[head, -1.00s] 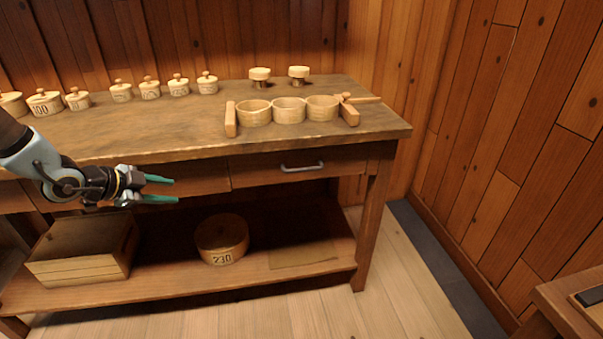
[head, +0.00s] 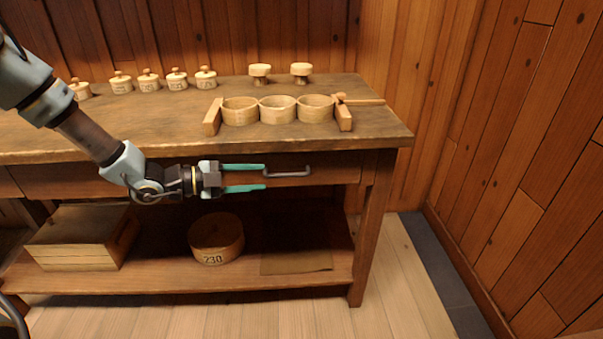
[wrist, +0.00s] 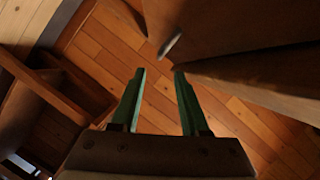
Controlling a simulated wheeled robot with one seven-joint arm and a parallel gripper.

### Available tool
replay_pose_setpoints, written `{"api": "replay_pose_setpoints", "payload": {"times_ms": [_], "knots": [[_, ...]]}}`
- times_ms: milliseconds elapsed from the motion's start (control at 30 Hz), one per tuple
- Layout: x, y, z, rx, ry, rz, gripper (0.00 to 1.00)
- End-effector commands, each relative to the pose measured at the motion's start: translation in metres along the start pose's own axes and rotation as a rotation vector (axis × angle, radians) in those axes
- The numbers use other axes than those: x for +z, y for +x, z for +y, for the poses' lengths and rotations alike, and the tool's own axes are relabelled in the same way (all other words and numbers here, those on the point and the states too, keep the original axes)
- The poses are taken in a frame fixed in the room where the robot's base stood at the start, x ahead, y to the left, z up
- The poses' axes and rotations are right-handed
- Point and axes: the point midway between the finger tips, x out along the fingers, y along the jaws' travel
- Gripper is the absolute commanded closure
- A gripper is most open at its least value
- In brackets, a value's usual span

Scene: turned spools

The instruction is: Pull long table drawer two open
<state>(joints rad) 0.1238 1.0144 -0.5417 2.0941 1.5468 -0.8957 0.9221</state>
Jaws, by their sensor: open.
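The long wooden table (head: 160,133) has drawers under its top. The right drawer (head: 335,168) has a grey bar handle (head: 288,174) and looks shut. My gripper (head: 265,176) is open and empty in front of this drawer, its green fingers pointing right, just left of the handle. In the wrist view, my gripper (wrist: 160,75) shows two spread fingers, with the handle (wrist: 170,45) just beyond their tips. The fingers do not appear to touch it. My arm hides part of the table's left drawer front.
Several lidded wooden pots (head: 149,82), two knobbed spools (head: 260,75) and three joined round bowls (head: 278,109) stand on the tabletop. A wooden box (head: 80,240) and a round tub marked 230 (head: 216,240) sit on the lower shelf. Floor (head: 385,265) is clear at right.

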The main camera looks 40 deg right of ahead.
Motion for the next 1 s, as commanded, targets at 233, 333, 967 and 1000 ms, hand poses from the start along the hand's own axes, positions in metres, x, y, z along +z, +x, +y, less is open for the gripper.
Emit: {"api": "replay_pose_setpoints", "payload": {"times_ms": [233,333,967,1000], "knots": [[-0.002,0.041,-0.001,0.000,-0.003,0.003,0.55],[-0.002,0.060,-0.001,0.000,-0.003,0.003,0.55],[0.000,0.102,0.000,0.000,-0.002,-0.001,0.55],[0.000,0.102,0.000,0.000,-0.002,-0.001,0.55]]}}
